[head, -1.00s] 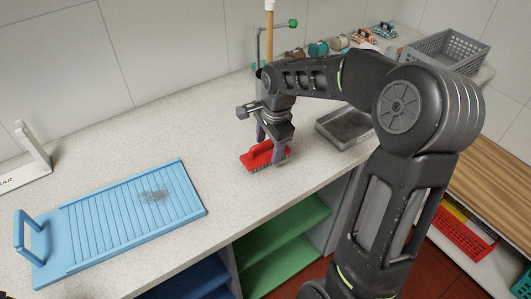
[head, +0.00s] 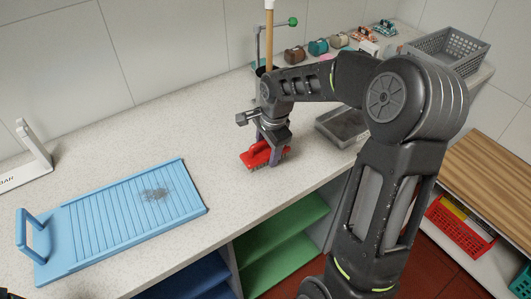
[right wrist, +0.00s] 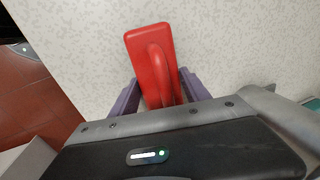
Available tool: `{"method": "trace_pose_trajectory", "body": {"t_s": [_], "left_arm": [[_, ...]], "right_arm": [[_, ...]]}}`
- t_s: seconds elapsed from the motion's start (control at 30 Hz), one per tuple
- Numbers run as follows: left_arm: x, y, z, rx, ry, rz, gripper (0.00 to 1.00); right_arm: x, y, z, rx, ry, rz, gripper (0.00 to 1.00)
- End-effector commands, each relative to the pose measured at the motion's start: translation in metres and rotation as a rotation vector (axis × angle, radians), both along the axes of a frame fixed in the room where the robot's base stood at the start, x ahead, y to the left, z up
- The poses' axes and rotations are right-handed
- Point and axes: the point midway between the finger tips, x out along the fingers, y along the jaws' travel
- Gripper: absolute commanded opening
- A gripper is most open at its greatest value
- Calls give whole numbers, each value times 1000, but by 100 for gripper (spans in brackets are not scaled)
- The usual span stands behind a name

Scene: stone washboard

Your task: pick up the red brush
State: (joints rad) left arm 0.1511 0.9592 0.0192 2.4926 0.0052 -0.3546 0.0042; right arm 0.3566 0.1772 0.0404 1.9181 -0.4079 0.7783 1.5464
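The red brush (head: 256,155) lies bristles down on the speckled counter, right of the blue washboard. In the right wrist view the brush (right wrist: 149,48) shows its flat red back and raised handle. My right gripper (head: 270,150) is low at the brush. In the right wrist view my right gripper (right wrist: 160,92) has its two purple-grey fingers apart, one on each side of the handle, with gaps visible. The near end of the brush is hidden by the gripper body.
The blue washboard (head: 95,228) with a dark smudge lies at left. A grey metal tray (head: 340,128) stands close right of the gripper. A grey basket (head: 450,47) and small cups are farther back. The counter (head: 180,130) is clear between washboard and brush.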

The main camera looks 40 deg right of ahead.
Motion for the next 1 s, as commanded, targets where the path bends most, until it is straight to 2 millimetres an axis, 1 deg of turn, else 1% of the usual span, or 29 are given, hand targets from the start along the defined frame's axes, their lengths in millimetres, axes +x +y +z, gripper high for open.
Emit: {"method": "trace_pose_trajectory", "body": {"t_s": [0.03,0.07,0.47,0.77,0.87,1.0], "left_arm": [[0,0,0,0,0,0,36],[0,0,0,0,0,0,36],[0,0,0,0,0,0,36],[0,0,-1,0,0,0,36],[0,0,-3,-1,-1,0,36],[1,0,-6,-2,-3,0,36]], "right_arm": [[0,0,0,0,0,0,45],[0,0,0,0,0,0,42],[0,0,0,0,0,0,10],[1,0,4,-1,-2,0,9],[1,0,12,-1,-3,0,9],[2,0,35,-2,-6,1,9]]}}
